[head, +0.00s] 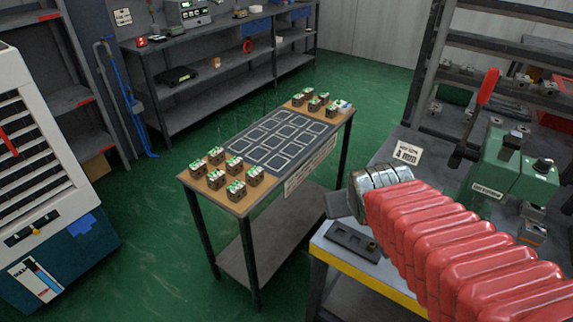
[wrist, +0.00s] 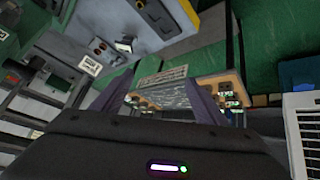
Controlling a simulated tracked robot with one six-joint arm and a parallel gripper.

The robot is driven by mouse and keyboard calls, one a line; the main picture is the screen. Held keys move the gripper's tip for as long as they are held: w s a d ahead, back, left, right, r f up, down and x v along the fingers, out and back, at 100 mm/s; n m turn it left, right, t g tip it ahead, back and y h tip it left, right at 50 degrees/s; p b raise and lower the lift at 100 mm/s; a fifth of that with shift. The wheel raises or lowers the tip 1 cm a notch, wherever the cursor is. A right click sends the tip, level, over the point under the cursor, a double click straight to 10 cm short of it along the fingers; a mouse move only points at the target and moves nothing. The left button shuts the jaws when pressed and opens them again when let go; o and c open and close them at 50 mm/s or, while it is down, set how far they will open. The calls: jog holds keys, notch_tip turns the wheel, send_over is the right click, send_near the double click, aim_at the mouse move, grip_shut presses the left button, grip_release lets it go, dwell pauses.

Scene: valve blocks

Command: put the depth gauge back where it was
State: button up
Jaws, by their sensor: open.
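I cannot make out the depth gauge for sure in either view. A dark flat holder (head: 352,240) with a small brass-coloured piece at its right end lies on the workbench's front corner. It also appears to show in the wrist view (wrist: 160,17), at the top. My gripper (head: 338,204) is above the bench's left edge, behind and above the holder, partly hidden by my red-sleeved arm. In the wrist view my gripper (wrist: 160,92) has its two dark fingers spread, with nothing seen held between them.
A narrow table (head: 240,205) carries a dark outlined mat (head: 280,138) with empty squares. Several valve blocks (head: 225,172) stand at its near end, several (head: 315,102) at its far end. A green machine (head: 510,165) stands on the workbench. Green floor separates table and cabinet.

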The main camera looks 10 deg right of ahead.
jog(key=s+a+r+n+g+y, duration=0.1)
jog(key=s+a+r+y, duration=0.1)
jog(key=s+a, duration=0.7)
jog(key=shift+s+a+r+g+y, duration=0.3)
jog(key=shift+a+r+g, duration=0.1)
jog(key=shift+a, duration=0.15)
jog(key=shift+c, duration=0.5)
